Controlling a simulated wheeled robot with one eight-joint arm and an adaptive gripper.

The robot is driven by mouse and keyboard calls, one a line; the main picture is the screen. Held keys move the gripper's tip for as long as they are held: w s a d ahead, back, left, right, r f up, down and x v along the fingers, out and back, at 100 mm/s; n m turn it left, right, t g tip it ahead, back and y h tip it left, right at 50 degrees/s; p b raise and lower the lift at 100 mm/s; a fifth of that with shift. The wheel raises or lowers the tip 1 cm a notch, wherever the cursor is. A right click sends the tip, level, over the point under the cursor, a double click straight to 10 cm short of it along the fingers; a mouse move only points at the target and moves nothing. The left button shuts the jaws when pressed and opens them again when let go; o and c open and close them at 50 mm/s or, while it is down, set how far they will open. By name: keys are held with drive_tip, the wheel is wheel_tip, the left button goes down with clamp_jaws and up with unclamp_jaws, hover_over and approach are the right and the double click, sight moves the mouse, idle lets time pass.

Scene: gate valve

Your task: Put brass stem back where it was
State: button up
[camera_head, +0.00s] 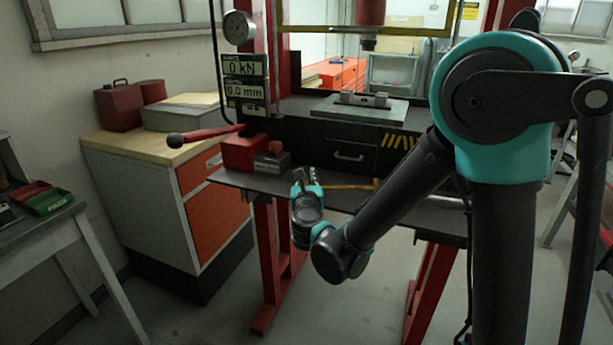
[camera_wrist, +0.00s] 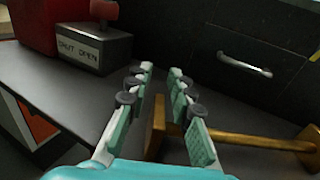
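The brass stem (camera_wrist: 250,140) lies on the dark shelf in the wrist view. It is a rod with a wide flange (camera_wrist: 156,127) at its left end and a knob at its right end. In the head view the stem (camera_head: 345,186) shows just right of my gripper (camera_head: 308,176). In the wrist view my gripper (camera_wrist: 160,75) is open, with a gap between its padded fingers. The flange shows between the fingers, and the right finger covers part of the rod. I cannot tell whether a finger touches the stem.
A grey block labelled SHUT OPEN (camera_wrist: 91,48) with a red knob stands beside a red box (camera_head: 243,152) at the left of the shelf. A dark drawer front (camera_head: 347,155) rises behind. The red press frame (camera_head: 270,230) flanks the shelf. Shelf surface ahead of the fingers is clear.

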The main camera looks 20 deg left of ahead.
idle(0.3)
drive_tip(key=v, duration=1.2)
